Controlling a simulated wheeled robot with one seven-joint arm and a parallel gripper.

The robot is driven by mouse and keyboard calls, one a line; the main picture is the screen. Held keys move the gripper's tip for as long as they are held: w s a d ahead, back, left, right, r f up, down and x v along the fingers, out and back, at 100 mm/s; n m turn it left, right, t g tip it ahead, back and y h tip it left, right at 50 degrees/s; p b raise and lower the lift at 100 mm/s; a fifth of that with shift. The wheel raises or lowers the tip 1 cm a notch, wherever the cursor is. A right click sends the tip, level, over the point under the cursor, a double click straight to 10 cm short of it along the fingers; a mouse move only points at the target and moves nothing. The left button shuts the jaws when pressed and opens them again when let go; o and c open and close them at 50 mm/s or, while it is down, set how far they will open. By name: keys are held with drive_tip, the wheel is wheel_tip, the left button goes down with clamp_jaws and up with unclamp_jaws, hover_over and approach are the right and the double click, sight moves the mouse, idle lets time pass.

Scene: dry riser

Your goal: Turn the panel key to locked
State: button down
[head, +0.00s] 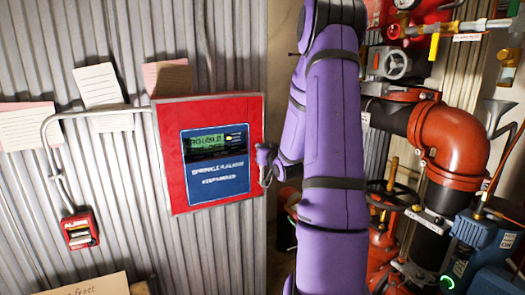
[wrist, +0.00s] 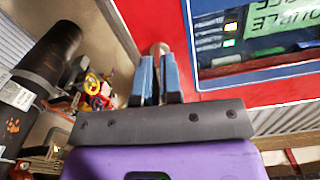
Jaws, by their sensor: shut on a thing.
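The red alarm panel (head: 172,155) hangs on the corrugated wall, with a blue face (head: 218,180) and a lit green display. It also fills the upper right of the wrist view (wrist: 185,20). My gripper (head: 265,178) is at the panel's right edge in the head view. In the wrist view my gripper (wrist: 158,62) has its two blue-grey fingers close together on a small rounded metallic piece, which I take to be the panel key (wrist: 158,47). It sits against the red panel. The fingers hide most of it, so its turn position cannot be told.
My purple arm blocks the middle of the head view. Red and black pipework (head: 450,150) with valves crowds the right side. A red alarm call point (head: 79,230) and several paper notes are on the wall at left.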

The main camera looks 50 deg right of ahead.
drive_tip(key=shift+n, duration=0.5)
drive_tip(key=c, duration=1.3)
unclamp_jaws()
drive_tip(key=shift+s, duration=0.1)
drive_tip(key=v, duration=1)
drive_tip(key=shift+s+a, duration=0.2)
drive_tip(key=shift+s, duration=0.1)
